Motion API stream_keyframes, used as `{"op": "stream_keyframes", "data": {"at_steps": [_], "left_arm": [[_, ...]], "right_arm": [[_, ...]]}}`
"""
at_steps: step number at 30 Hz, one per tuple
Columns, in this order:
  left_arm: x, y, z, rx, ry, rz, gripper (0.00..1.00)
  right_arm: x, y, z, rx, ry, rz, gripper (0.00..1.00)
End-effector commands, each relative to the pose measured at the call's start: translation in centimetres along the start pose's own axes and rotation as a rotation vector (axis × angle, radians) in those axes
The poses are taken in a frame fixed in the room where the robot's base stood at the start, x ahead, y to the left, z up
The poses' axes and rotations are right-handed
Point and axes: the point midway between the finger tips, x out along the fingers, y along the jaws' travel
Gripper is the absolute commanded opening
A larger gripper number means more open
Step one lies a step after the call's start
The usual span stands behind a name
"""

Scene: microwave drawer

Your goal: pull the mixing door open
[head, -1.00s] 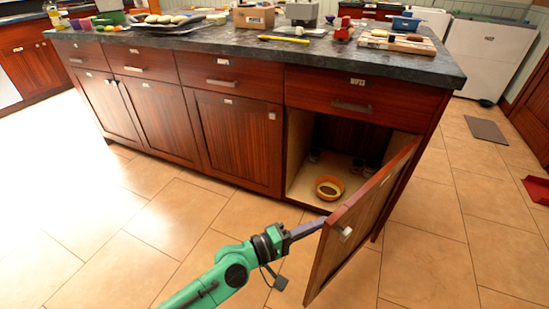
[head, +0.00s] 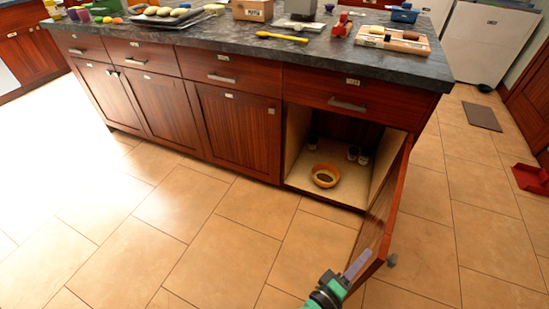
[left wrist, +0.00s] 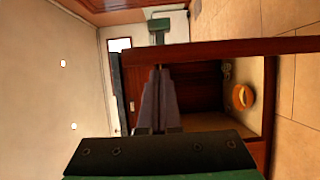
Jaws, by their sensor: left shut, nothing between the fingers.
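The reddish-brown door (head: 383,222) of the right-hand lower cabinet stands swung wide open, its inner face turned left and its free edge toward me. Its small grey handle (head: 392,260) shows on the outer side. No label is readable on the door. My left gripper (head: 362,260) is shut and empty, on the inner side of the door near its free edge. Its fingers overlap the door in the head view; I cannot tell whether they touch. The left wrist view shows the closed fingers (left wrist: 160,92) beside the cabinet opening. My right gripper is out of view.
Inside the open cabinet are an orange bowl (head: 325,175) and several small dark items. The stone countertop (head: 225,45) carries tools, boxes and food. A dark mat (head: 482,117) and a red dustpan-like object (head: 532,178) lie on the right. The tiled floor in front is clear.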

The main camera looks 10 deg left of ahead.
Motion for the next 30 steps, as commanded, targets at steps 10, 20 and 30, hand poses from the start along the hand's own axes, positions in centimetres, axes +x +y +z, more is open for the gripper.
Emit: {"op": "stream_keyframes", "data": {"at_steps": [10,20,30], "left_arm": [[0.9,0.0,3.5,-0.001,-0.001,0.000,0.00],[1.1,-0.1,3.8,-0.002,-0.001,0.000,0.00],[1.2,0.0,2.9,0.000,0.000,0.000,0.00]], "right_arm": [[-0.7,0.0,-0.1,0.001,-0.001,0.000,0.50],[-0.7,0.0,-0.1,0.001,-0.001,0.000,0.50],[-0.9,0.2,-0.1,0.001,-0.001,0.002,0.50]]}}
